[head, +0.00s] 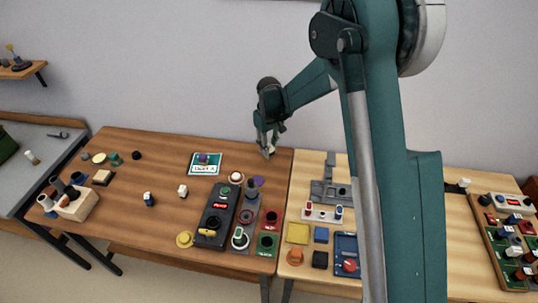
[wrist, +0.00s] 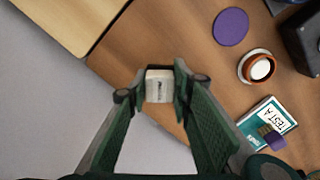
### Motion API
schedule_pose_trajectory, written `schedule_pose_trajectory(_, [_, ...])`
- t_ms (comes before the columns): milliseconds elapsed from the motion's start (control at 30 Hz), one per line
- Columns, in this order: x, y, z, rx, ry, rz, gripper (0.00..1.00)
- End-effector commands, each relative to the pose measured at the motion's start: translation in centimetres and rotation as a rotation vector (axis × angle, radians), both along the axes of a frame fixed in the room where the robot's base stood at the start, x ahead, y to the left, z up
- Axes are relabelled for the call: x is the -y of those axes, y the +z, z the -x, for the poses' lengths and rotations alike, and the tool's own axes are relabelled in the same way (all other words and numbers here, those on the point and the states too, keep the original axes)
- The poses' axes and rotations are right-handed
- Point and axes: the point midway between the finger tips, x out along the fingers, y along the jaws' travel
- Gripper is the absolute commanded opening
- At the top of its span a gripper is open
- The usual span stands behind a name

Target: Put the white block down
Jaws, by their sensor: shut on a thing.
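My gripper (wrist: 159,87) is shut on a small white block (wrist: 158,88) with dark marks on its face, held between the fingertips in the wrist view. In the head view my gripper (head: 267,150) is at the back right of the brown table (head: 130,175), close to its rear edge and the seam with the lighter table. The held block is too small to make out clearly there. In the wrist view the block overlaps the table's edge; I cannot tell whether it touches the top. Another small whitish block (head: 183,191) stands mid-table.
A teal TEST A card (head: 206,169) with a purple piece lies left of my gripper. A white-topped round piece (head: 236,177), a purple disc (head: 257,182) and a black control panel (head: 216,214) are in front. The lighter table (head: 308,165) adjoins on the right. Brown table centre-left has free room.

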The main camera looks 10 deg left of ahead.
Motion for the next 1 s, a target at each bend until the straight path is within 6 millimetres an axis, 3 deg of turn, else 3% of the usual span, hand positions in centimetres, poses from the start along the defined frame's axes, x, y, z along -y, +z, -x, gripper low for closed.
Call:
schedule_pose_trajectory(400, [0.0, -3.5, 0.0, 0.0, 0.0, 0.0, 0.11])
schedule_pose_trajectory(900, [0.0, -4.1, 0.0, 0.0, 0.0, 0.0, 0.11])
schedule_pose_trajectory(933, [0.0, -4.1, 0.0, 0.0, 0.0, 0.0, 0.24])
schedule_pose_trajectory(1000, [0.0, -4.0, 0.0, 0.0, 0.0, 0.0, 0.33])
